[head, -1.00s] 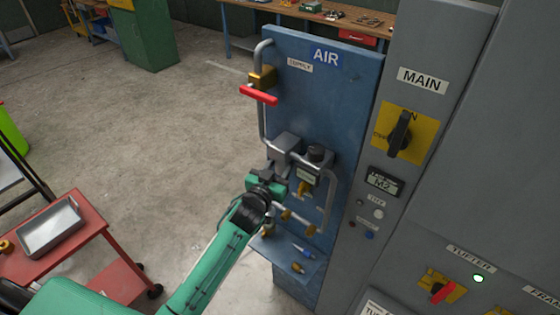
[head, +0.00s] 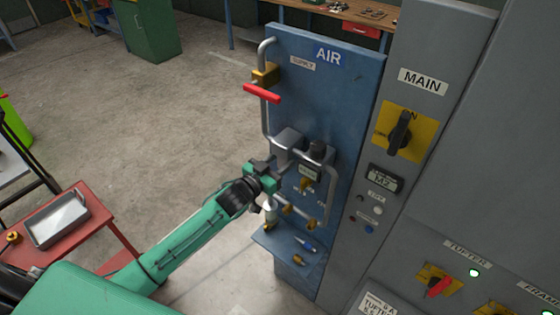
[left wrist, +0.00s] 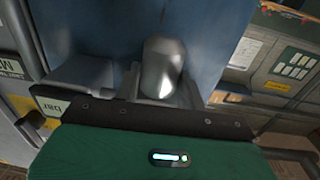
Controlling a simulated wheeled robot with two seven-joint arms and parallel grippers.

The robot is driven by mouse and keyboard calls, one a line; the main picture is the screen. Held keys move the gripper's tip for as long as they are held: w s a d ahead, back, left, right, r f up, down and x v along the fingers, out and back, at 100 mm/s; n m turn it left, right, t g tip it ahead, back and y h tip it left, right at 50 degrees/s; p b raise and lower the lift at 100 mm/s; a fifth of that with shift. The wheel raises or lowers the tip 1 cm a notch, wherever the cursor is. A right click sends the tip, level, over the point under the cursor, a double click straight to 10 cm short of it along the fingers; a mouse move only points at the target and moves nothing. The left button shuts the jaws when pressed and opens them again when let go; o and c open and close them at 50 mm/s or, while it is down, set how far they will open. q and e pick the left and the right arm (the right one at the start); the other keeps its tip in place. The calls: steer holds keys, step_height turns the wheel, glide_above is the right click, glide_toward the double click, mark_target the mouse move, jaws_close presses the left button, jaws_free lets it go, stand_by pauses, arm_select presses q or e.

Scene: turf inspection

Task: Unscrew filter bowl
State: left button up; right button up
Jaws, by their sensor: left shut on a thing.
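My left gripper (head: 264,178) is at the grey filter-regulator assembly on the blue AIR panel (head: 333,105), just below the square grey filter head (head: 288,142). The pale, rounded filter bowl (head: 270,210) shows below the gripper, with a brass piece under it. My left gripper is shut on the bowl; its fingers hide the bowl's upper part, so I cannot tell whether the bowl is still threaded in. In the left wrist view the shiny grey bowl (left wrist: 160,68) stands beyond the green gripper body. My right gripper is not in view.
The red supply lever (head: 262,94) sits on the pipe above. The regulator with gauge (head: 308,172) is close to the right. A small blue shelf (head: 275,243) below holds a few small parts. A red cart (head: 85,235) with a grey tray (head: 58,221) stands left.

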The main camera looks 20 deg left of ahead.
arm_select(q)
steer(key=shift+w+a+m+g+h, duration=0.15)
steer(key=shift+m+g+h, duration=0.25)
steer(key=shift+m+h, duration=0.25)
steer(key=shift+s+a+m+g+h, duration=0.15)
steer(key=shift+m+g+h, duration=0.3)
steer(key=shift+h, duration=0.3)
steer(key=shift+w+d+m+h, duration=0.1)
steer(key=shift+w+m+h, duration=0.1)
steer(key=shift+m+h, duration=0.15)
steer(key=shift+m+g+h+b, duration=0.7)
steer(key=shift+m+g+h, duration=0.15)
steer(key=shift+g+h, duration=0.35)
steer(key=shift+w+g+h, duration=0.1)
steer(key=shift+g+h, duration=0.15)
steer(key=shift+w+a+m+g+h+b, duration=0.1)
steer(key=shift+a+m+g+h+b, duration=0.05)
steer(key=shift+m+g+h+b, duration=0.4)
steer(key=shift+w+a+m+g+h+b, duration=0.1)
steer(key=shift+a+m+g+h+b, duration=0.2)
steer(key=shift+m+g, duration=0.35)
steer(key=m+g+b, duration=0.1)
steer(key=m+g+h, duration=0.1)
steer(key=shift+w+d+f+g+h+b, duration=0.15)
steer(key=shift+g+h+b, duration=0.1)
steer(key=shift+g+b, duration=0.15)
steer(key=shift+m+g+h, duration=0.3)
steer(key=shift+m+g, duration=0.1)
steer(key=shift+g, duration=0.2)
